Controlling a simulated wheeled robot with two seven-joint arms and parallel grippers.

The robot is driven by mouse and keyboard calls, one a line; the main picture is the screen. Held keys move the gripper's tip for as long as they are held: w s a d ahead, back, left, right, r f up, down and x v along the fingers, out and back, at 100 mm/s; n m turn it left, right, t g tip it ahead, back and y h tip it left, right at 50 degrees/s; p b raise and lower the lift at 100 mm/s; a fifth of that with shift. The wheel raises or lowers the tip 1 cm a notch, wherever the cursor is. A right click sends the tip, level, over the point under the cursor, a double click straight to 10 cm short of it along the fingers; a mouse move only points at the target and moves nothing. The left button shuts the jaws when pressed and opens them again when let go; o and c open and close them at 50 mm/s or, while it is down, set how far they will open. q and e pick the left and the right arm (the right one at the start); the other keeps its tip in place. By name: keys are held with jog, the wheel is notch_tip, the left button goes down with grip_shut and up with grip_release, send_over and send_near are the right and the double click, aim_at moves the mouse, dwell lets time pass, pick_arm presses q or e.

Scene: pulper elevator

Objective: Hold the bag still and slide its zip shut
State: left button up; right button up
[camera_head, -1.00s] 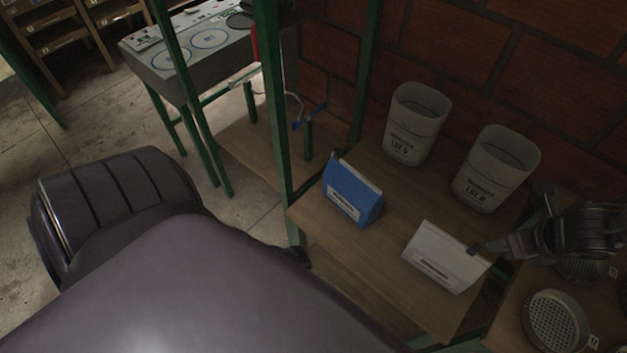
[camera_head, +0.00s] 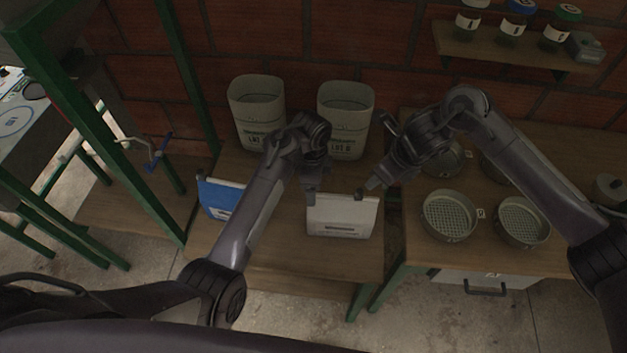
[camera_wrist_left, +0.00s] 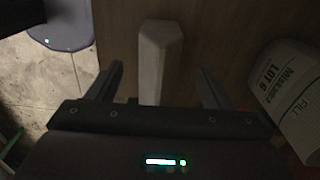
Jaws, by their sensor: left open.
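The white bag (camera_head: 340,217) stands upright on the wooden table, with a label low on its front. A small dark zip slider (camera_head: 358,193) sits near the right end of its top edge. My left gripper (camera_head: 312,197) is at the bag's left end, pointing down. In the left wrist view the left gripper (camera_wrist_left: 163,85) is open, and the pale top of the bag (camera_wrist_left: 160,48) shows between and beyond its fingers, with gaps on both sides. My right gripper (camera_head: 373,185) is just right of the slider; I cannot tell whether they touch or whether its jaws are shut.
A blue bag (camera_head: 216,200) stands left, partly behind my left arm. Two pale bins (camera_head: 257,110) (camera_head: 345,120) stand behind; the LOT 6 bin (camera_wrist_left: 290,90) is close in the left wrist view. Round sieves (camera_head: 450,215) lie on the right table. Green posts rise at left.

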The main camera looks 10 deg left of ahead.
pick_arm(q)
jog(key=shift+d+f, duration=0.1)
jog(key=shift+f, duration=0.3)
notch_tip(320, 180, down, 7)
jog(key=shift+r, duration=0.2)
jog(key=shift+c, duration=0.3)
